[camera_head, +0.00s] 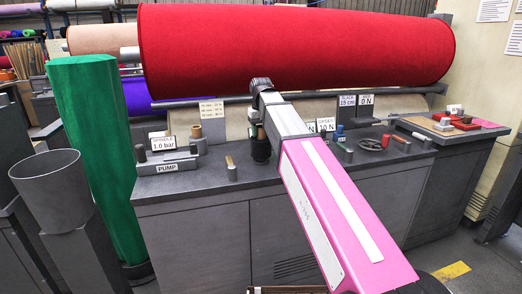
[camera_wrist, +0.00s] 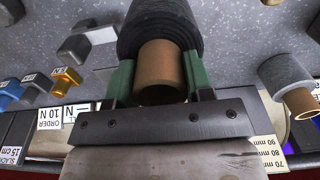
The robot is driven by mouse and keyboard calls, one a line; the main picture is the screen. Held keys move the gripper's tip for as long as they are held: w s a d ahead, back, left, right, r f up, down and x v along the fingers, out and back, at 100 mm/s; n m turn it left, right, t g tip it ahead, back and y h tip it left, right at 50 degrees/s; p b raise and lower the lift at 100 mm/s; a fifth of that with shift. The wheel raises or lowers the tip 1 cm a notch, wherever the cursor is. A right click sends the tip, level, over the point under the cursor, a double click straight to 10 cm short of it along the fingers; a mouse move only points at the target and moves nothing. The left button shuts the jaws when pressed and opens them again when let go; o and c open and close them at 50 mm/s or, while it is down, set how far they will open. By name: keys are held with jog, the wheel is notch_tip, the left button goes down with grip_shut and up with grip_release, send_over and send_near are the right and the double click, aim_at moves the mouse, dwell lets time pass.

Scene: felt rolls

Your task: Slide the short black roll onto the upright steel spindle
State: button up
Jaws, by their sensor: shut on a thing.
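The short black roll (camera_wrist: 160,28) has a brown cardboard core (camera_wrist: 161,68) whose open end faces the wrist camera. My gripper (camera_wrist: 160,82) is shut on it, with a green finger on each side near the core. In the head view the roll (camera_head: 261,150) is a small dark cylinder, upright, below my gripper and close over the grey bench. I cannot tell whether it touches the bench. I cannot make out the upright steel spindle for certain in either view; the roll and my arm hide part of the bench. The core looks empty at its visible end.
A grey roll with a brown core (camera_wrist: 288,85) stands beside my gripper. The pump box (camera_head: 167,168) is on the bench's left. A large red roll (camera_head: 290,45) hangs behind; a green roll (camera_head: 98,150) stands left.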

jog(key=shift+f, duration=0.95)
dwell(0.8)
jog(key=o, duration=1.1)
